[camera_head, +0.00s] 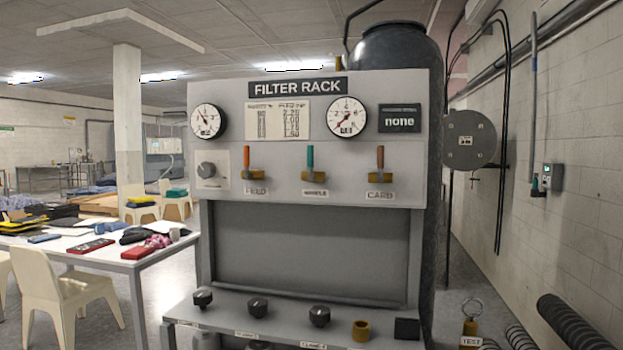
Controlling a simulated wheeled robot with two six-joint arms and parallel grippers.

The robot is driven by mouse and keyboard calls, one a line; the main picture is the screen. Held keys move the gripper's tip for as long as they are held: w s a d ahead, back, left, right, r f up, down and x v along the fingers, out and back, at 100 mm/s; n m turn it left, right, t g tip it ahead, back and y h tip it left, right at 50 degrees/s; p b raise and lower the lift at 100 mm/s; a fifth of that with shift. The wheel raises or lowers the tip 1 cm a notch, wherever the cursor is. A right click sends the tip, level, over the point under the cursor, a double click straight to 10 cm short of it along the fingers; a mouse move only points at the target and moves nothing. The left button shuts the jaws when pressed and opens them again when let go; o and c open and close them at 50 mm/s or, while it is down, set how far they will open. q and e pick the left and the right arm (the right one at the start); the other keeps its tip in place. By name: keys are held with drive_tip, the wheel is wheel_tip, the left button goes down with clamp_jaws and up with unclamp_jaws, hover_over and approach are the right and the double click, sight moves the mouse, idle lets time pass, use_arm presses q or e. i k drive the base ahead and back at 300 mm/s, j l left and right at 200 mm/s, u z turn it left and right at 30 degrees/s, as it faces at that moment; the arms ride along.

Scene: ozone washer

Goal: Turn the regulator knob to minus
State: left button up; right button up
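A round grey knob (207,170) sits on a pale square plate at the left of the filter rack's upright panel (300,195). It appears to be the regulator knob; the marks around it are too small to read. A left gauge (207,121) is above the knob, and a right gauge (346,117) is further right, both with red needles. A dark display (399,118) reads "none". Neither of my grippers is in view.
Three levers with orange, teal and brown handles (309,160) stick out right of the knob. Several black knobs (319,316) stand on the lower ledge. A cluttered white table (130,264) and chair (60,290) are at left; ribbed hoses (570,325) lie lower right.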

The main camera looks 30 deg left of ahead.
sight(206, 170)
drive_tip(key=u, duration=1.45)
drive_tip(key=i+l+z, duration=0.1)
drive_tip(key=i+l, duration=0.05)
